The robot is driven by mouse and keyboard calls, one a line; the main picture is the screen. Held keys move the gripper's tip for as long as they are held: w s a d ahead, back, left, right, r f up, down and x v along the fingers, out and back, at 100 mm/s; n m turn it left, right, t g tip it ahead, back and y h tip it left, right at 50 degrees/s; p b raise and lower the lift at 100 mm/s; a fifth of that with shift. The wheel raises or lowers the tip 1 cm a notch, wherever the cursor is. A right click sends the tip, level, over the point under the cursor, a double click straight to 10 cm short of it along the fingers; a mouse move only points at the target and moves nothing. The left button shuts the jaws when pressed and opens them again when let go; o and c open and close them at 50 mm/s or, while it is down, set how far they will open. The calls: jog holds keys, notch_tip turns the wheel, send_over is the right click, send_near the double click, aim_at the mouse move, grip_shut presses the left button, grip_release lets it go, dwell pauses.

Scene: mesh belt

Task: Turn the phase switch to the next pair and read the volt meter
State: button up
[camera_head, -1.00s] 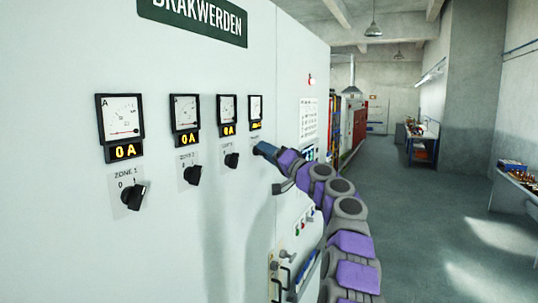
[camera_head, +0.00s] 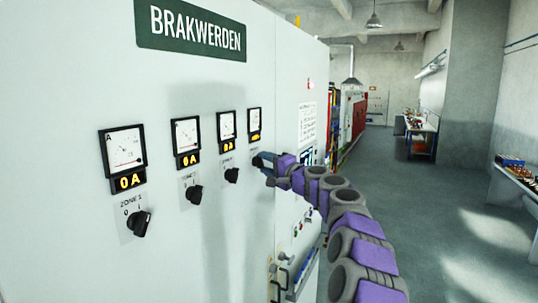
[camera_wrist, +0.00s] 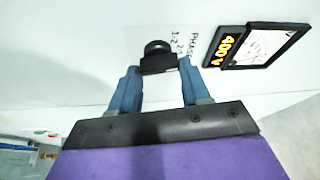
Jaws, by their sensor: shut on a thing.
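The phase switch (camera_wrist: 157,52) is a black knob on the white panel, beside a printed "PHASE" label (camera_wrist: 187,43) in the wrist view. My gripper (camera_wrist: 160,70) has one blue finger on each side of the knob and is shut on it. The volt meter (camera_wrist: 262,44) is right of the switch, tilted in the wrist view, and its orange display reads 400 V. In the head view the meter (camera_head: 255,119) is the farthest in the row, its digits too small to read. My gripper (camera_head: 262,160) is below it and hides the switch there.
Three ammeters (camera_head: 123,150) with zone knobs (camera_head: 139,223) line the panel on the left; the nearest shows 0 A. Levers and handles (camera_head: 280,275) stick out lower on the cabinet, beneath my arm. The aisle floor (camera_head: 420,210) to the right is clear, with benches beyond.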

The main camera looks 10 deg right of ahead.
jog(key=shift+a+f+m+g+p, duration=0.2)
jog(key=shift+m+g+p, duration=0.2)
jog(key=shift+m+p, duration=0.75)
jog(key=shift+n, duration=0.25)
jog(key=o, duration=1.1)
jog(key=shift+w+f, duration=0.1)
jog(key=shift+w, duration=0.2)
jog(key=shift+c, duration=0.2)
jog(key=b+v, duration=0.4)
jog(key=v, duration=1.3)
jog(key=shift+s+r, duration=0.25)
jog(key=shift+s, duration=0.1)
jog(key=shift+a, duration=0.2)
